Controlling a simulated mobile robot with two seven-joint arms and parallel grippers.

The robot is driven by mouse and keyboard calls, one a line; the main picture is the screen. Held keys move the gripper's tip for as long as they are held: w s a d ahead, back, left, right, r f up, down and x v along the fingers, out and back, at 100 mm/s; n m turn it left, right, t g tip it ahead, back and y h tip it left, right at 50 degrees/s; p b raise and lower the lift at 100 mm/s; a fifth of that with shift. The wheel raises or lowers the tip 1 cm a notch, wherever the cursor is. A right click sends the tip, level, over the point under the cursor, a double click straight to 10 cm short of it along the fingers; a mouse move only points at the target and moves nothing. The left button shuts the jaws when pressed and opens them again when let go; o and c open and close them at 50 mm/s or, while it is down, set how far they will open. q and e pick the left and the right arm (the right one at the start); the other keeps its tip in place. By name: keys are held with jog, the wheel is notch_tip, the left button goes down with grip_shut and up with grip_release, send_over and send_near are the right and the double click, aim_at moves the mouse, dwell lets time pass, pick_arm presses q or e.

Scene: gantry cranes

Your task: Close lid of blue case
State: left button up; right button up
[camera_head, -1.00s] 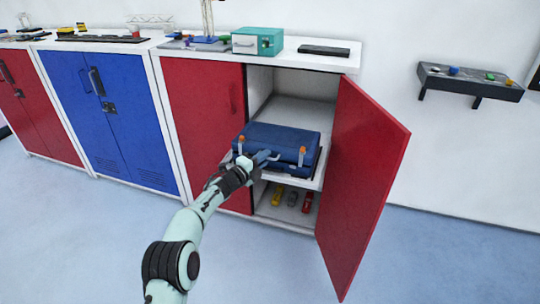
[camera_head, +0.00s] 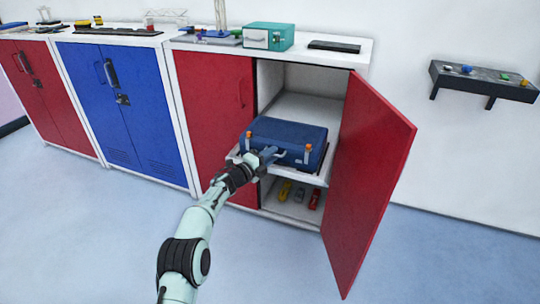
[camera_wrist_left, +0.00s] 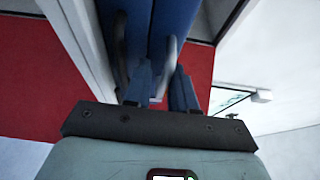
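The blue case (camera_head: 290,132) lies flat on the white middle shelf of the open red cabinet, and its lid looks down. I cannot tell whether the lid is fully flush. Two orange-tipped latches (camera_head: 308,149) show on its front. My left gripper (camera_head: 272,156) is at the front of the case, by its handle. In the left wrist view my left fingers (camera_wrist_left: 163,88) stand apart, with the grey case handle (camera_wrist_left: 170,52) just beyond them and the blue case (camera_wrist_left: 176,20) filling the top middle. Contact with the handle is unclear. My right gripper is out of view.
The open red door (camera_head: 368,185) stands to the right of the case. Small coloured items (camera_head: 300,195) lie on the lower shelf. A teal box (camera_head: 268,36) and a black flat item (camera_head: 340,45) rest on the cabinet top. A wall-mounted panel (camera_head: 485,80) is at right.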

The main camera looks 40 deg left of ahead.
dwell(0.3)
pick_arm(q)
jog(key=s+a+p, duration=0.2)
jog(key=s, duration=1.1)
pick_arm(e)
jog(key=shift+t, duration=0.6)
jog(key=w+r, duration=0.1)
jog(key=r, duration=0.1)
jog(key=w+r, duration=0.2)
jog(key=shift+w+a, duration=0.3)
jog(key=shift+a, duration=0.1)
pick_arm(q)
jog(key=shift+s+f, duration=0.1)
jog(key=shift+f, duration=0.05)
